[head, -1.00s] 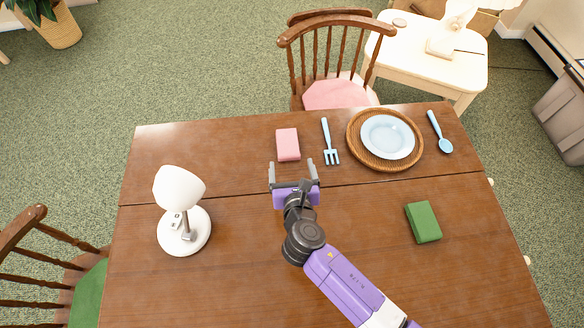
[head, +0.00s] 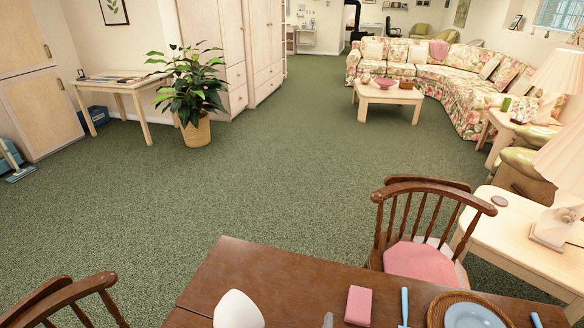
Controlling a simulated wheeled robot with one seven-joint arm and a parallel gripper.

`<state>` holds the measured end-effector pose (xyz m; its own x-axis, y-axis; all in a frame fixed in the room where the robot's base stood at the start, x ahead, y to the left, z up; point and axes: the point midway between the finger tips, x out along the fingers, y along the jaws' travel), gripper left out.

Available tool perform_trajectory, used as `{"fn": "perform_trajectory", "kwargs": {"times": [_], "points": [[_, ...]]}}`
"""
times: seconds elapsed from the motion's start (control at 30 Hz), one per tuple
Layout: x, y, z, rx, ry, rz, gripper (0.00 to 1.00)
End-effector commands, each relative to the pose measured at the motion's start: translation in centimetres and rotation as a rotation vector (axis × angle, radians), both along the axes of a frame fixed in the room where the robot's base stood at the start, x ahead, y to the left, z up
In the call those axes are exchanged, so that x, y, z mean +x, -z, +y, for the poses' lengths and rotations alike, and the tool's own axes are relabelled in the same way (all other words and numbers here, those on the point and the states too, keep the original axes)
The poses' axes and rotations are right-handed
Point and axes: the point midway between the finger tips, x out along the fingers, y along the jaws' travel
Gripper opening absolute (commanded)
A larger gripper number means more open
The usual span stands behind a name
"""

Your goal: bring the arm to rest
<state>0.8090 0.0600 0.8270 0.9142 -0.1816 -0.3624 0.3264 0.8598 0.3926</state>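The head view now looks out across the room, and only the far part of the brown wooden table (head: 240,272) shows along its bottom edge. A grey tip (head: 328,320), which looks like one finger of my gripper, just shows at the bottom edge, left of a pink block (head: 358,305). The rest of my gripper and arm is out of the frame, so its opening cannot be seen.
A chair with a pink seat (head: 420,262) stands behind. Open carpet (head: 270,170) lies beyond.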

Motion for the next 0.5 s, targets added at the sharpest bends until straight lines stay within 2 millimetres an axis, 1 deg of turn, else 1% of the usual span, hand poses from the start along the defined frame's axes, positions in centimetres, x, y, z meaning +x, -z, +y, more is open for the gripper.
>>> {"fn": "perform_trajectory", "kwargs": {"times": [0.03, 0.07, 0.1, 0.17, 0.2, 0.27, 0.3, 0.33, 0.4, 0.47, 0.5], "points": [[0.1, -1.2, 1.0, 0.147, 0.004, -0.045, 0.85], [-0.2, -1.6, 1.6, 0.250, 0.010, -0.065, 0.85], [-0.9, -2.1, 2.1, 0.386, 0.019, -0.087, 0.85], [-2.3, -2.8, 2.7, 0.594, 0.037, -0.110, 0.85], [-3.4, -3.3, 2.9, 0.734, 0.051, -0.122, 0.85], [-5.4, -4.0, 3.0, 0.947, 0.081, -0.132, 0.85], [-6.9, -4.7, 2.9, 1.090, 0.105, -0.138, 0.85], [-8.1, -5.2, 2.8, 1.197, 0.123, -0.140, 0.85], [-10.8, -6.5, 2.3, 1.428, 0.171, -0.143, 0.85], [-13.0, -7.7, 1.8, 1.608, 0.211, -0.145, 0.85], [-14.5, -8.6, 1.5, 1.721, 0.241, -0.145, 0.85]]}}
